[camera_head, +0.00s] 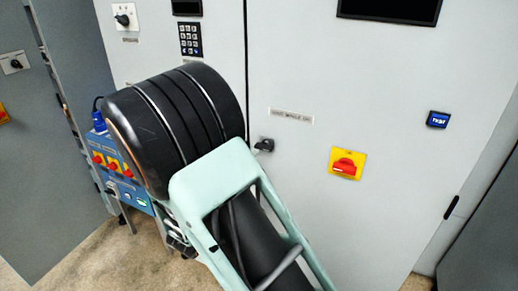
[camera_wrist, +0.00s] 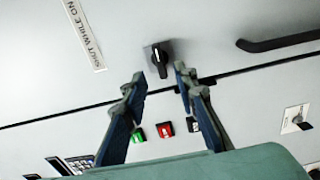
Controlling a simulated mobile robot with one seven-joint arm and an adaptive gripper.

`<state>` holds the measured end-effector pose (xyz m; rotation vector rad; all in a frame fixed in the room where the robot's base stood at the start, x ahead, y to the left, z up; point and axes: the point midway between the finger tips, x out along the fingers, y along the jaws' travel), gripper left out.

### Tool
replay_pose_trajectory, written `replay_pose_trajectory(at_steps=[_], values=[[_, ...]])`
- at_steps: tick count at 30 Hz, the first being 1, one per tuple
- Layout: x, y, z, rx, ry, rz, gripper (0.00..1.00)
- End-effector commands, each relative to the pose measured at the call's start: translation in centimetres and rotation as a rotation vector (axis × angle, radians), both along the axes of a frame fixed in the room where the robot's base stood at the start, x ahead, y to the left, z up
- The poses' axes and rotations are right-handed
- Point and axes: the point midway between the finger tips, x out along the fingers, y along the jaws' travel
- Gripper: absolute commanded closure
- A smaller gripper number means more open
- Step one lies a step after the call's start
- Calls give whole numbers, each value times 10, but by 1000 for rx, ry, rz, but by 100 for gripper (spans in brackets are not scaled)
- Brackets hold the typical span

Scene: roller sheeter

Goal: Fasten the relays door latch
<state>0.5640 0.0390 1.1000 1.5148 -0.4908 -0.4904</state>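The door latch is a small black turn knob with a white mark, on a grey square plate. It shows in the wrist view (camera_wrist: 161,59) and, partly, in the head view (camera_head: 264,145), on the right-hand grey door (camera_head: 400,90) beside the seam. In the wrist view my gripper (camera_wrist: 159,74) is open and empty, its two dark fingers spread to either side below the knob. The knob lies in line with the gap between the fingertips; I cannot tell whether they touch the panel. In the head view my arm hides the gripper.
A "SHUT WHILE ON" label (camera_wrist: 84,34) is near the knob. Green (camera_wrist: 138,135) and red (camera_wrist: 165,130) buttons lie across the seam. A black handle (camera_wrist: 280,41) sits upper right. A red-yellow switch (camera_head: 346,164) and a blue-lit button (camera_head: 438,119) are farther right.

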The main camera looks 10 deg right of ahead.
Motion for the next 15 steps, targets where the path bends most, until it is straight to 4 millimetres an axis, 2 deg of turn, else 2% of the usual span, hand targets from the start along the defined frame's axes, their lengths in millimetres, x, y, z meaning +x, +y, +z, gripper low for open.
replay_pose_trajectory(at_steps=[1,7,15], values=[[8,-8,2,-2,0,-4,73],[35,-27,2,0,0,-4,73],[48,-36,1,0,0,-2,73]])
